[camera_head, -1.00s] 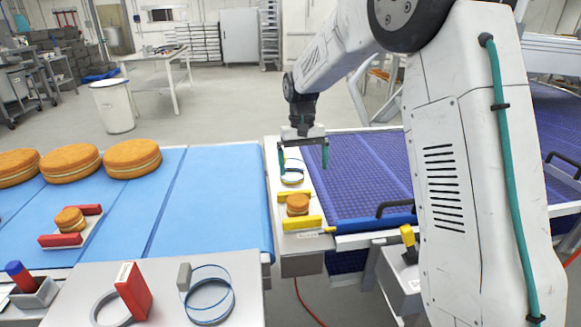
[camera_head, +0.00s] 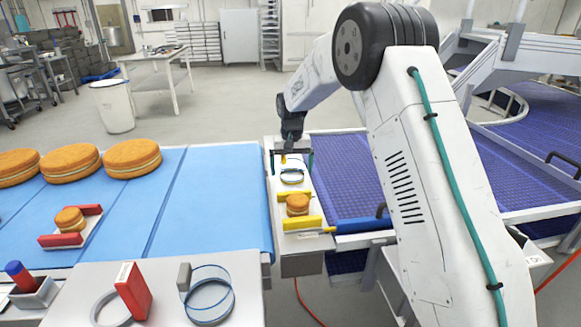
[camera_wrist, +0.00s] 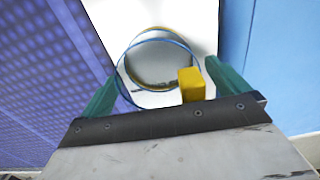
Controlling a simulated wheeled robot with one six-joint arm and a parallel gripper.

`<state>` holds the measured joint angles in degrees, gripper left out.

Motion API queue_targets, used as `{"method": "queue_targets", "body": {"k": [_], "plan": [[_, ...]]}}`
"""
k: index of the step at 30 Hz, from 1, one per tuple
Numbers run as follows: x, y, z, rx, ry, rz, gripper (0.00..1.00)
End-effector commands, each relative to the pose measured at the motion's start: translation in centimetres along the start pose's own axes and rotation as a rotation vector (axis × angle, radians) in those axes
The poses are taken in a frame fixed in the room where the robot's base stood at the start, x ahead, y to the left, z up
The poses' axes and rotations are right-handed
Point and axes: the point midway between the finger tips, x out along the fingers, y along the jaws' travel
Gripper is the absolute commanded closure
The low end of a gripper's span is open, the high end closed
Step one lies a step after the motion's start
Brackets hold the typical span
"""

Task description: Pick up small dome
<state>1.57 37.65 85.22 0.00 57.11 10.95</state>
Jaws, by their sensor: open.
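A small clear round piece with a blue rim (camera_head: 291,176) and a yellow block (camera_wrist: 192,85) at its side stands on the narrow white strip. It appears to be the small dome. In the wrist view, its blue rim (camera_wrist: 133,52) shows between my fingers. My gripper (camera_head: 291,164) is open, with one green finger on either side of the piece in the picture. The wrist view also shows my gripper (camera_wrist: 160,88) empty. I cannot tell its exact height above the piece, and no contact is clear.
A small filled round (camera_head: 297,204) sits between yellow blocks (camera_head: 302,223) nearer me on the strip. The blue belt (camera_head: 215,200) lies left, the purple belt (camera_head: 350,170) right. A larger clear ring (camera_head: 208,297) and a red block (camera_head: 132,290) stand on the front table.

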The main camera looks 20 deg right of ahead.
Motion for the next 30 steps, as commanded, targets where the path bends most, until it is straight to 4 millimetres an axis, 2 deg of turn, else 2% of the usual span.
{"method": "queue_targets", "body": {"k": [3,9,14,15,24,26,30], "plan": [[0.7,0.0,0.0,0.0,-0.001,0.0,0.0],[0.7,0.0,0.0,0.0,-0.001,0.0,0.0],[0.6,0.0,0.0,0.0,-0.001,0.0,0.44],[0.6,0.0,0.0,0.0,-0.001,0.0,0.48],[0.3,0.0,0.0,0.0,0.001,0.0,0.48],[-0.3,0.0,-0.1,0.0,0.003,0.0,0.48],[-2.8,0.0,-0.1,0.0,0.004,-0.001,0.48]]}}
